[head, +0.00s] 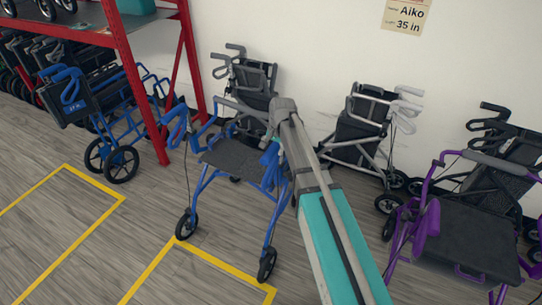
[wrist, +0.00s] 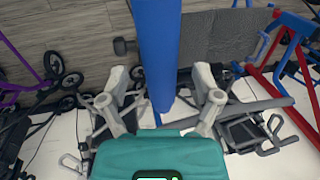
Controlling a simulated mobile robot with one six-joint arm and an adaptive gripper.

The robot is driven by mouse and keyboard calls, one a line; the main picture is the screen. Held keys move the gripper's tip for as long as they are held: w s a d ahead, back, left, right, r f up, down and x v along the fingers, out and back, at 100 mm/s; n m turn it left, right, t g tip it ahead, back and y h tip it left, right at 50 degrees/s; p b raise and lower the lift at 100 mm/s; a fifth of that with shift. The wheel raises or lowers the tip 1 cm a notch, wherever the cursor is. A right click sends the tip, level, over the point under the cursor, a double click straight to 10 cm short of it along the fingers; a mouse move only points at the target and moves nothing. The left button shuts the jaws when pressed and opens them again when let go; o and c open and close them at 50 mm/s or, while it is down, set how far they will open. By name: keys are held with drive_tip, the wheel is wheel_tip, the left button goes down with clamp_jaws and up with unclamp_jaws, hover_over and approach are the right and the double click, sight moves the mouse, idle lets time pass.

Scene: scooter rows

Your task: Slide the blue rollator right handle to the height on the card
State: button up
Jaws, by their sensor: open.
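The blue rollator (head: 216,185) stands in the middle of the head view, with a dark seat and blue frame. My arm crosses in front of its right side, so the right handle is mostly hidden there. In the wrist view a thick blue tube (wrist: 157,35) runs between the fingers of my gripper (wrist: 160,74). The fingers are open, with a gap on each side of the tube. The rollator's dark seat (wrist: 215,40) shows beyond. The card (head: 405,14) on the wall reads "Aiko" and "35 in".
A black rollator (head: 252,78) and a white-framed one (head: 360,125) stand by the wall. A purple rollator (head: 465,225) is at right. A red rack (head: 135,80) with more blue rollators is at left. Yellow lines (head: 95,182) mark clear floor in front.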

drive_tip(key=shift+b+x, duration=0.7)
drive_tip(key=shift+x, duration=0.3)
clamp_jaws()
drive_tip(key=shift+r, duration=0.1)
